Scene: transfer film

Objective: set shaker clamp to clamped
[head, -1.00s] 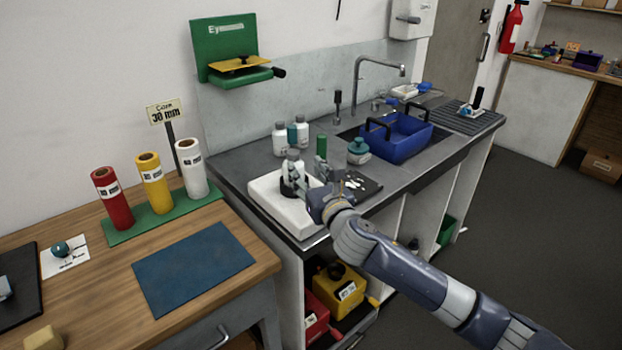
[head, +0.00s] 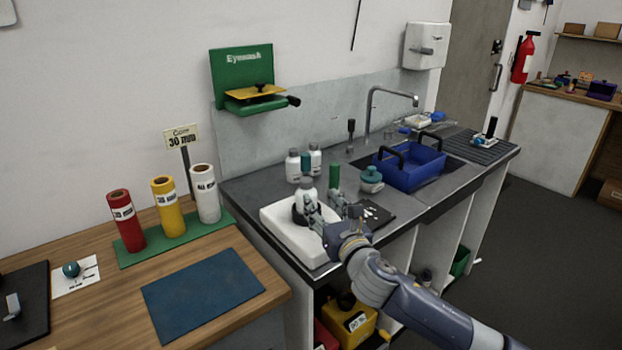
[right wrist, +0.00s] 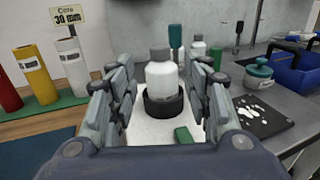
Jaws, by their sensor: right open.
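The shaker (head: 284,228) is a white base at the front left of the grey bench. A black ring holder (right wrist: 164,107) on it surrounds the foot of an upright white bottle with a grey cap (right wrist: 161,77). The bottle also shows in the head view (head: 307,201). A small green piece (right wrist: 183,135) shows on the base in front of the holder; I cannot tell whether it is the clamp lever or how it is set. My right gripper (head: 326,205) is open beside the bottle. In the right wrist view its fingers frame the bottle without visible contact. My left gripper is not in view.
White bottles (head: 293,166) stand behind the shaker. A teal-lidded jar (head: 371,180) and a dark mat (head: 376,214) lie to its right, then a blue tub (head: 411,170) at the sink. A wooden table with a blue mat (head: 200,290) is at the left.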

